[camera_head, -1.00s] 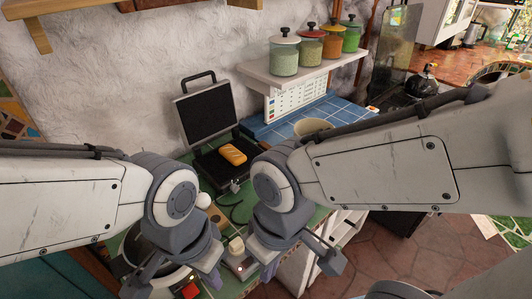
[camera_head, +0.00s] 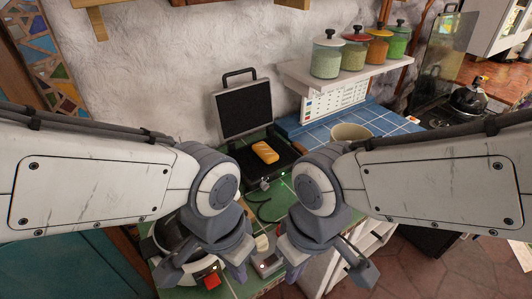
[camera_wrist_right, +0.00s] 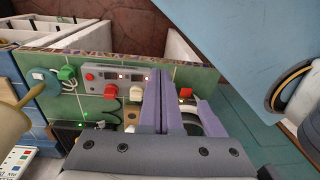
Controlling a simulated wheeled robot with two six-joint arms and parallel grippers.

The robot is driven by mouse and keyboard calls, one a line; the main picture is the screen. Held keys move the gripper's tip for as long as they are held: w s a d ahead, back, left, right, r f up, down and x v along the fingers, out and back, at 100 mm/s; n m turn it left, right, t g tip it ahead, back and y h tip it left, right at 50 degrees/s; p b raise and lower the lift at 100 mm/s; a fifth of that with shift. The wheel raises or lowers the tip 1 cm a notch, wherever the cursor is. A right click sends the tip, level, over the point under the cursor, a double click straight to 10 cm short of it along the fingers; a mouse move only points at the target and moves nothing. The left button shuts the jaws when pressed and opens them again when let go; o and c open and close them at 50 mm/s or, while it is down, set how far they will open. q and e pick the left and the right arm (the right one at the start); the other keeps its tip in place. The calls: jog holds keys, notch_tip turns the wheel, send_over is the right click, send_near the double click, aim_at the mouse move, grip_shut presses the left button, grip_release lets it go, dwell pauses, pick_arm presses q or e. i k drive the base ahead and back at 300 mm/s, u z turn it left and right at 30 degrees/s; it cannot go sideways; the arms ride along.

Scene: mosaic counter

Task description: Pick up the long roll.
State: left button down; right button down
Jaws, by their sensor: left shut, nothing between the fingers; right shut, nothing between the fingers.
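The long roll (camera_head: 265,152), golden brown, lies on the lower dark plate of an open black contact grill (camera_head: 285,158) at the back of the green-tiled counter. My left gripper (camera_head: 240,274) is shut and empty, low over the counter's front, nearer to me than the roll. My right gripper (camera_head: 291,275) is shut and empty to the right of it, also well in front of the roll. Its purple fingers also show close together in the right wrist view (camera_wrist_right: 160,85). The roll does not show in that view.
A beige bowl (camera_head: 352,132) stands on the blue-tiled ledge right of the grill. Jars stand on a shelf (camera_head: 345,76) above. A power strip (camera_wrist_right: 118,74) with plugs lies near the counter edge.

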aim_at(264, 151)
jog(key=k, duration=0.5)
jog(key=z, duration=1.7)
jog(key=i, duration=1.65)
jog(key=u, duration=3.25)
jog(key=i, duration=0.5)
jog(key=u, duration=0.05)
